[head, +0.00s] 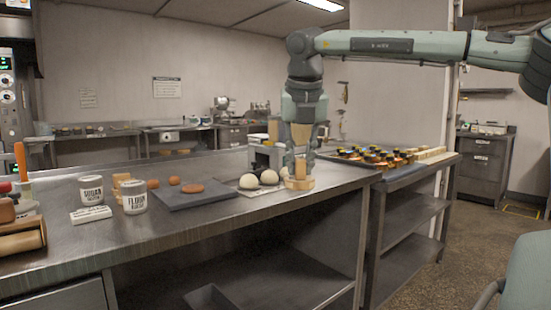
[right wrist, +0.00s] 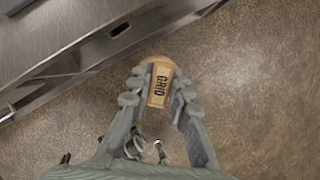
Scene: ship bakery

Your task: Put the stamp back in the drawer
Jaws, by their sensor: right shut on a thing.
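The stamp (right wrist: 159,84) is a small wooden block with a dark label reading "GRID". In the right wrist view it sits between the two fingers of my right gripper (right wrist: 158,99), which is shut on it. In the head view the gripper (head: 299,172) points down and the pale wooden stamp (head: 298,184) shows at its fingertips, by the front edge of the steel counter. The wrist view shows bare floor below it. A drawer front (head: 60,298) shows under the counter at the lower left; I cannot tell whether it is the task's drawer. My left gripper is not in view.
The floor in front (right wrist: 250,90) is clear.

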